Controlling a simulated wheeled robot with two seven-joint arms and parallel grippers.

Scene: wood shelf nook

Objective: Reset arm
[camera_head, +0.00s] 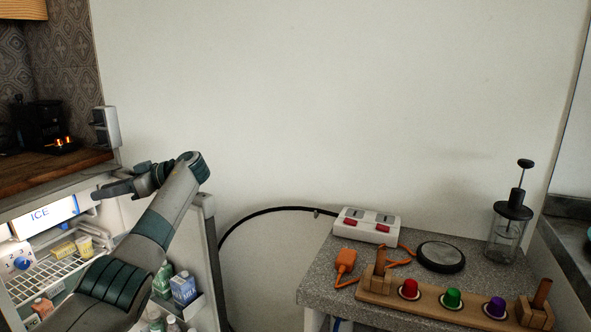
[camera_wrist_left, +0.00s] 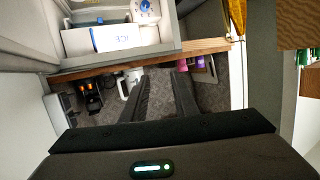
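My left arm rises from the lower left in the head view and bends over at the top. Its left gripper (camera_head: 100,192) points left, in front of the open fridge and just below the wooden counter. In the left wrist view the two dark fingers of the left gripper (camera_wrist_left: 160,75) stand apart with a clear gap. I see nothing held between them. My right arm and right gripper are in neither view.
The open fridge holds an ICE box (camera_head: 42,216) and cartons. Its door shelf carries a milk carton (camera_head: 183,289). A coffee machine (camera_head: 42,124) stands on the wooden counter (camera_head: 40,172). At right, a grey table (camera_head: 322,279) bears a button board (camera_head: 385,299), switch box (camera_head: 367,226) and glass press (camera_head: 507,235).

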